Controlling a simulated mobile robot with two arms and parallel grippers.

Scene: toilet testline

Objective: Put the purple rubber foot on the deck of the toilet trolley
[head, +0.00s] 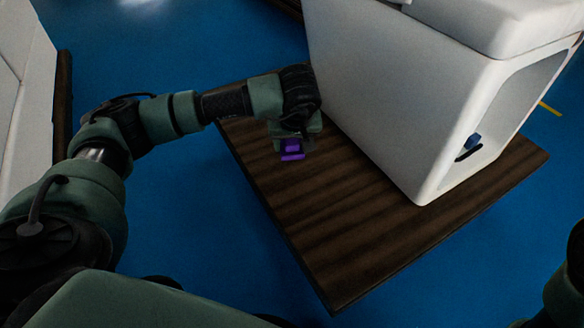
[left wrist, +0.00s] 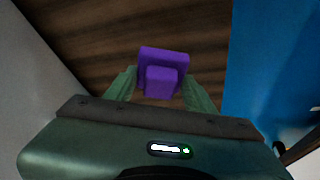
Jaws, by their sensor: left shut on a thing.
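The purple rubber foot (head: 292,149) is held at the end of my left arm, above the dark wooden deck of the toilet trolley (head: 345,220). My left gripper (head: 292,140) is shut on it. In the left wrist view the purple foot (left wrist: 163,72) sits between the two green fingers (left wrist: 160,90), with the wood deck (left wrist: 110,30) behind it. I cannot tell whether the foot touches the deck. My right gripper is not in view; only part of my right arm shows at the lower right edge of the head view.
A white toilet (head: 400,110) stands on the deck, just right of my left gripper. The bare deck lies in front of and left of it. Blue floor (head: 220,220) surrounds the trolley. Another white object (head: 22,90) stands at the far left.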

